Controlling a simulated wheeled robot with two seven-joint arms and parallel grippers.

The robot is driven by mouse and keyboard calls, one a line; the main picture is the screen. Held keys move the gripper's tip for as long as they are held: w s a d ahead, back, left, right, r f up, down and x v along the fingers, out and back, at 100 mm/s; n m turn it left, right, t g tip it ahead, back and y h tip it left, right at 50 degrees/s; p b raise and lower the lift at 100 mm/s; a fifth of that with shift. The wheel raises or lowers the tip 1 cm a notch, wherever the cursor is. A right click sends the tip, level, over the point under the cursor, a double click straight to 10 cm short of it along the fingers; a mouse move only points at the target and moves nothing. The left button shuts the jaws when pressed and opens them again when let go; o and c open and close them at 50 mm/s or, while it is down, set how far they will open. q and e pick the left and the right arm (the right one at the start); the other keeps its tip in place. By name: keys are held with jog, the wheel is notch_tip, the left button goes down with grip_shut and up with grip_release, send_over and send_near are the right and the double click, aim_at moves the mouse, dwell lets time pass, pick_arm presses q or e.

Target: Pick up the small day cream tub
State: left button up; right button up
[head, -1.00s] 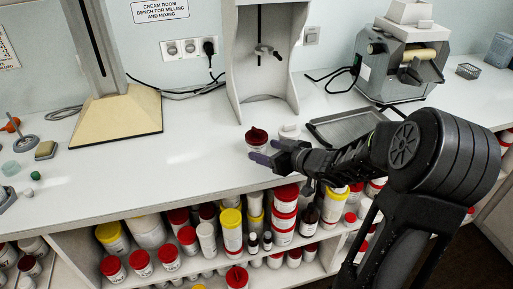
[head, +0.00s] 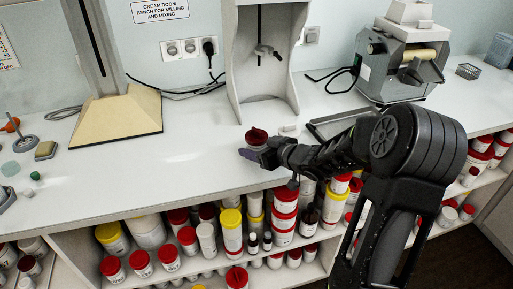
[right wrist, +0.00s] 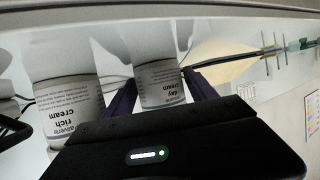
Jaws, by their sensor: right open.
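The small day cream tub (right wrist: 161,84) is white with dark print and appears upside down in the right wrist view. It sits between the two fingers of my right gripper (right wrist: 160,95), which is open. In the head view, a tub with a dark red lid (head: 256,137) stands on the bench at the fingertips of my right gripper (head: 256,152); it appears to be the same tub. A wider rich cream tub (right wrist: 68,108) stands outside the left finger in the wrist view. The gripper body hides the tubs' tops there. My left gripper is not in view.
A small white object (head: 289,129) stands just right of the red-lidded tub. A grey tray (head: 330,122) and a roller mill (head: 403,65) are farther right. Shelves below hold several tubs.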

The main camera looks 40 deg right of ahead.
aim_at(256, 129)
jog(key=c, duration=1.2)
jog(key=shift+r, duration=0.1)
notch_tip(256, 129, up, 10)
jog(key=p, duration=0.3)
